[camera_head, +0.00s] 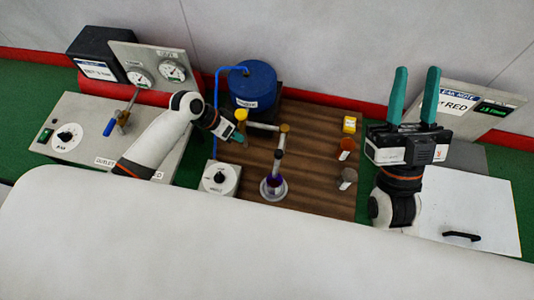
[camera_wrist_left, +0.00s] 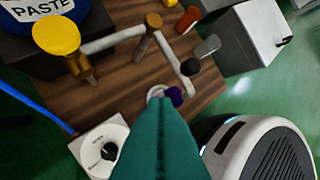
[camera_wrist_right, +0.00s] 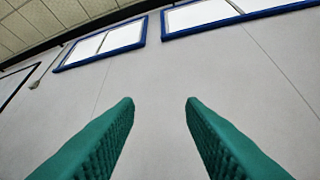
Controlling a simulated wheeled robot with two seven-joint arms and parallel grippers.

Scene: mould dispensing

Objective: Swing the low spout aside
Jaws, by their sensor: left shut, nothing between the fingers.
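The jointed spout (camera_head: 262,126) is a pale pipe that runs right from a yellow knob (camera_head: 240,114) to a brass joint (camera_head: 285,128). From the joint its low arm (camera_head: 280,146) comes toward me, its end over or near a purple-filled round holder (camera_head: 272,187). My right gripper (camera_head: 416,95) is open, empty and pointing up.
A blue paste drum (camera_head: 253,84) stands behind the spout. A white dial box (camera_head: 220,179) is at the front left of the wooden board (camera_head: 318,195). Small yellow (camera_head: 349,124), orange (camera_head: 346,148) and grey (camera_head: 347,178) items stand at its right edge.

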